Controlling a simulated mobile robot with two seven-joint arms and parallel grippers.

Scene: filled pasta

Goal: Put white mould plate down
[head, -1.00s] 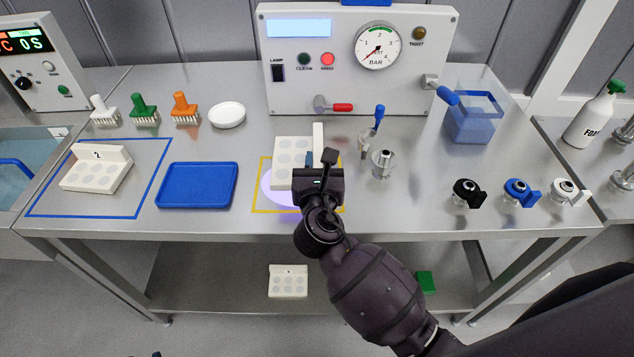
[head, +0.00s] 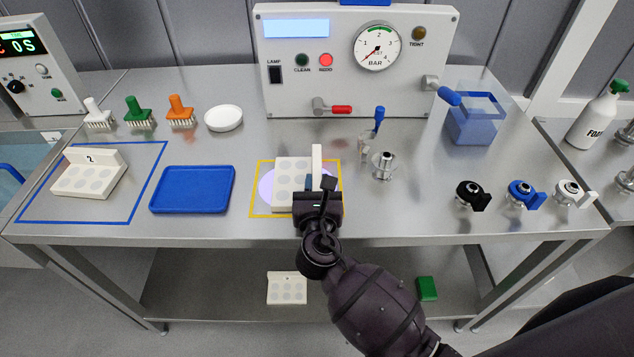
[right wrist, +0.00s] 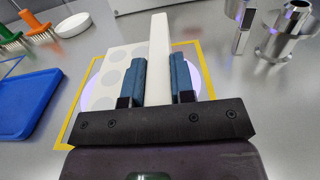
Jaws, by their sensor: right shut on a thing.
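The white mould plate (head: 289,170) has rows of round grey recesses and an upright wall along its right side. It is inside the yellow-outlined square (head: 255,189), over a violet-lit round patch (head: 265,187). My right gripper (head: 321,182) is shut on the upright wall, with a blue finger on each side. The right wrist view shows the same wall (right wrist: 159,50) between the fingers (right wrist: 159,80). The plate looks level and very low; I cannot tell whether it touches the table. My left gripper is in no view.
A blue tray (head: 193,188) lies left of the square. Another white plate marked 2 (head: 88,177) sits in a blue-outlined area. A metal fitting (head: 383,168) stands close on the right. The gauge panel (head: 340,85) stands behind. The table front left of my arm is clear.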

